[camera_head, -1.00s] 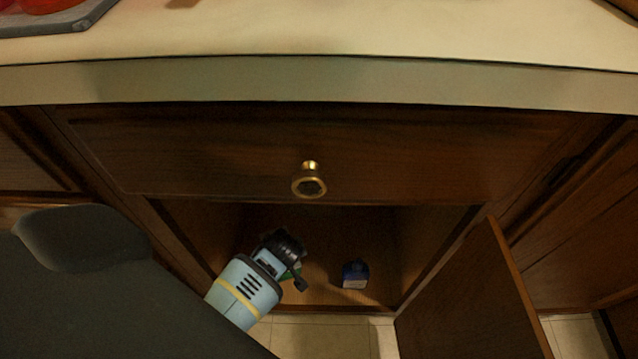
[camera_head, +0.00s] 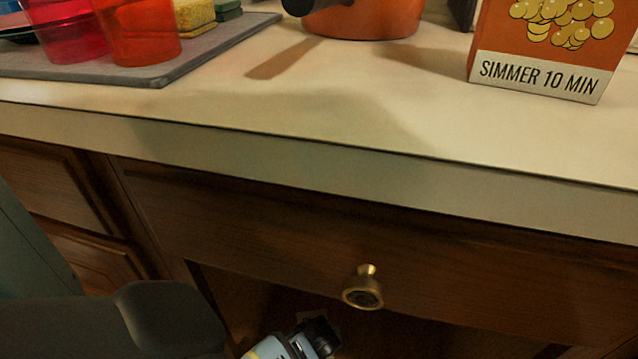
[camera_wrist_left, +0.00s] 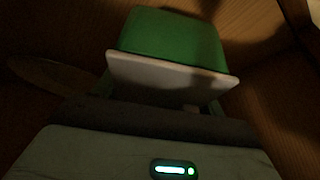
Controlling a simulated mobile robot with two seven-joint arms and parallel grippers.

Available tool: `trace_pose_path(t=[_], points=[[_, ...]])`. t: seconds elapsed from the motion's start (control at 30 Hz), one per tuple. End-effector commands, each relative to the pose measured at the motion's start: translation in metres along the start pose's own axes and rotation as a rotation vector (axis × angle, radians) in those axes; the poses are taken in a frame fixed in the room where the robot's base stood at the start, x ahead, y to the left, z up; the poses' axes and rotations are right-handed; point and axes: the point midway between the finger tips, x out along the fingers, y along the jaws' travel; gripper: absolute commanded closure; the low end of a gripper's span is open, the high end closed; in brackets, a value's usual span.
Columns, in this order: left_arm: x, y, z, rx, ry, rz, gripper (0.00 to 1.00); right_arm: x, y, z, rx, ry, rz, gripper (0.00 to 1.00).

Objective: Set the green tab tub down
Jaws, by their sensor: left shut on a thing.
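The green tab tub (camera_wrist_left: 180,38) shows in the left wrist view, directly in front of my left gripper, with its pale lid or flat face (camera_wrist_left: 170,76) toward the camera. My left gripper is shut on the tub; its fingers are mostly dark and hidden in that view. The tub cannot be made out there. My right gripper is in neither view.
A drawer front with a brass knob (camera_head: 363,288) is above the cabinet opening. On the counter (camera_head: 330,110) are a grey mat (camera_head: 160,72) with red and orange cups (camera_head: 138,30), an orange pot (camera_head: 365,20) and a box labelled "SIMMER 10 MIN" (camera_head: 545,50). The mid-counter is clear.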

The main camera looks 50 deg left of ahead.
Motion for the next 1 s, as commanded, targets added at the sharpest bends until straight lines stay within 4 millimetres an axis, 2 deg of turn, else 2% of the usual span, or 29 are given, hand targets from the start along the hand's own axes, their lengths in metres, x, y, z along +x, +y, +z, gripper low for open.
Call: trace_pose_path(t=[0.23, 0.53, 1.0], points=[[0.007, 0.001, 0.002, -0.001, 0.002, 0.001, 0.55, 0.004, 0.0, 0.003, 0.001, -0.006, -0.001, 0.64], [0.047, 0.0, 0.019, 0.0, 0.0, -0.001, 0.55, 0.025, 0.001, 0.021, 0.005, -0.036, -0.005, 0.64], [0.052, 0.001, 0.021, -0.001, 0.002, 0.001, 0.55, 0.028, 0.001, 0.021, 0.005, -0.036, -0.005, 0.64]])
